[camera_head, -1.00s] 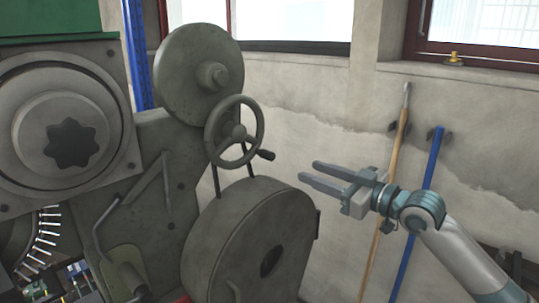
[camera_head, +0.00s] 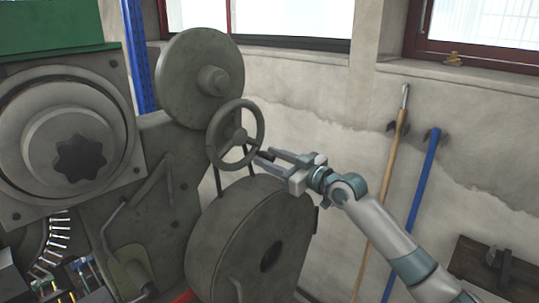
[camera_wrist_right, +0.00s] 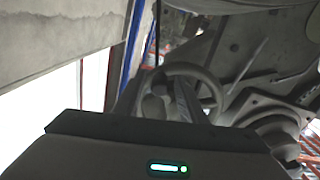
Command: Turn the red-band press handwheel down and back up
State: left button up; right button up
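The grey-green handwheel (camera_head: 236,134) with its rim and spokes sits on the press, below a large round disc. Its dark crank knob is at the wheel's lower right, partly hidden by my gripper. My right gripper (camera_head: 264,157) is at this knob, with its two fingers apart; I cannot tell whether they touch it. In the right wrist view the handwheel (camera_wrist_right: 214,92) shows beyond the wrist housing, partly hidden by a finger. A bit of red (camera_head: 183,297) shows at the foot of the press. My left gripper is not in view.
A large round drum cover (camera_head: 235,235) lies just below the wheel and close to my right gripper. A second machine with a star-shaped knob (camera_head: 80,150) stands at left. A wooden pole (camera_head: 382,200) and a blue pole (camera_head: 420,190) lean on the wall at right.

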jog(key=shift+w+a, duration=0.1)
jog(key=shift+w, duration=0.05)
grip_shut()
jog(key=shift+f, duration=0.1)
